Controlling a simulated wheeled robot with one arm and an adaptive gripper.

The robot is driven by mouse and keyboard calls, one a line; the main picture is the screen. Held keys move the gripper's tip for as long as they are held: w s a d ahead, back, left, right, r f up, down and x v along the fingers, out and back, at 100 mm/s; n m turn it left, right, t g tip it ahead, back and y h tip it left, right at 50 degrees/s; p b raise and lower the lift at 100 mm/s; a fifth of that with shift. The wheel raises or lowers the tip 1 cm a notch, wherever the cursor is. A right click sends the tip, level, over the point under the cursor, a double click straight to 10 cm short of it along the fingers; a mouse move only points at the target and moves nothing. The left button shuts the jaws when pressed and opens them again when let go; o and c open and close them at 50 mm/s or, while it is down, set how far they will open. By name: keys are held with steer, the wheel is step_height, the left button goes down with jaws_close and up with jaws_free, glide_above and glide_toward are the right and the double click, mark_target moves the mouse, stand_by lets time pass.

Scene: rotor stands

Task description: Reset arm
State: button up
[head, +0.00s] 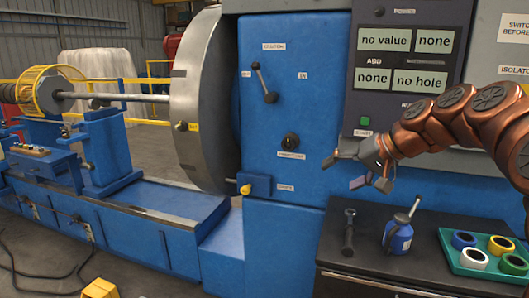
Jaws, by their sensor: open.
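My arm (455,112) is copper-brown and reaches in from the right edge, bent over the dark bench. My gripper (358,168) is at its end, open and empty, in front of the blue machine cabinet (310,130). It hangs in the air above the bench and seems apart from the objects on it. Whether its fingers touch the cabinet face cannot be told.
Below, the dark bench (350,258) holds a dark hammer-like tool (348,232), a blue oil can (398,236) and a green tray (462,268) with several tape rolls. A lever (264,84) sticks out of the cabinet. A large metal disc (203,105) stands left.

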steer(key=s+a+f+n+g+h, duration=0.1)
steer(key=s+a+f, duration=0.2)
steer(key=s, duration=0.2)
steer(key=s+a+f+g, duration=0.1)
steer(key=s+a+f, duration=0.1)
steer(key=s+f, duration=0.15)
steer(key=s+d+f+g+h, duration=0.1)
steer(key=s+f, duration=0.4)
steer(key=s, duration=0.5)
steer(key=s+d+f+g+h, duration=0.2)
steer(key=s+f, duration=0.4)
steer(key=s, duration=0.4)
steer(key=s+d+f+g+h, duration=0.2)
steer(key=s+f, duration=0.4)
steer(key=s, duration=0.5)
steer(key=shift+f+g+h, duration=0.2)
steer(key=shift+g+h, duration=0.2)
steer(key=shift+h, duration=0.3)
